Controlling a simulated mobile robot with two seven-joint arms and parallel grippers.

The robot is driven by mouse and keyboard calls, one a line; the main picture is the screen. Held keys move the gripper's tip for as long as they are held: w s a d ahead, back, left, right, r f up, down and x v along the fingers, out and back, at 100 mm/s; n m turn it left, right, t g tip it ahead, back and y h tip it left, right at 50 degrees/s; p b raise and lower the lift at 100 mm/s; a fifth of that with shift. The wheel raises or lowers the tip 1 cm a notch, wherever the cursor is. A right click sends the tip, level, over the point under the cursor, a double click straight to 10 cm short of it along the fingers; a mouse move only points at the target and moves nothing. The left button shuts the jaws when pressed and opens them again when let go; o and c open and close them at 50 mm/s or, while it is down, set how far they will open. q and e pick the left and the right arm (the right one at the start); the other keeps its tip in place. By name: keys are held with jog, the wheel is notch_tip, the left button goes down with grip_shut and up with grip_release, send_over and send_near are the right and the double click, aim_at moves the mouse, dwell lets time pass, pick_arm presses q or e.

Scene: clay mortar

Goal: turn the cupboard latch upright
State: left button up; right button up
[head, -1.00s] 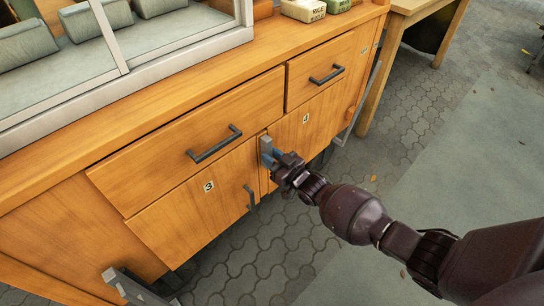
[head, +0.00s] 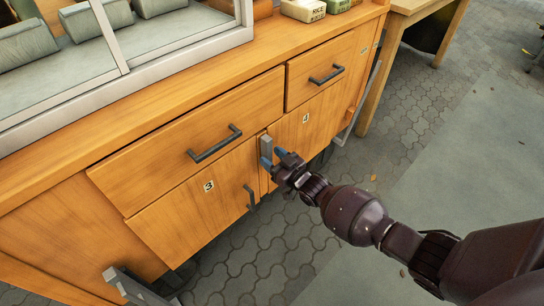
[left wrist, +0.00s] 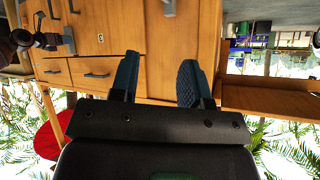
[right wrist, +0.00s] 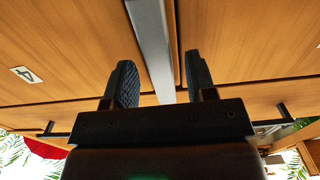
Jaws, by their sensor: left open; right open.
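The cupboard latch (head: 266,147) is a flat grey bar between door 3 (head: 206,205) and door 4 (head: 317,118), and it stands upright along the gap. In the right wrist view the latch (right wrist: 150,42) runs lengthwise between the fingers, with space on both sides. My right gripper (head: 273,158) is open at the lower part of the latch; its fingers also show in the right wrist view (right wrist: 158,80). I cannot tell its exact distance from the latch. My left gripper (left wrist: 157,78) is open and empty, facing the cupboard front in the left wrist view.
Dark bar handles sit on the wide drawer (head: 214,143), the small drawer (head: 327,74) and door 3 (head: 250,198). A glazed case stands on the wooden top, beside small labelled boxes (head: 303,10). Paved floor at the right is mostly clear.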

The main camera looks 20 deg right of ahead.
pick_arm(q)
jog(key=shift+s+r+g+p, duration=0.15)
jog(key=shift+s+g+p, duration=0.15)
jog(key=shift+p, duration=0.95)
pick_arm(e)
jog(key=v, duration=1)
jog(key=shift+s, duration=0.15)
jog(key=shift+d+r, duration=0.1)
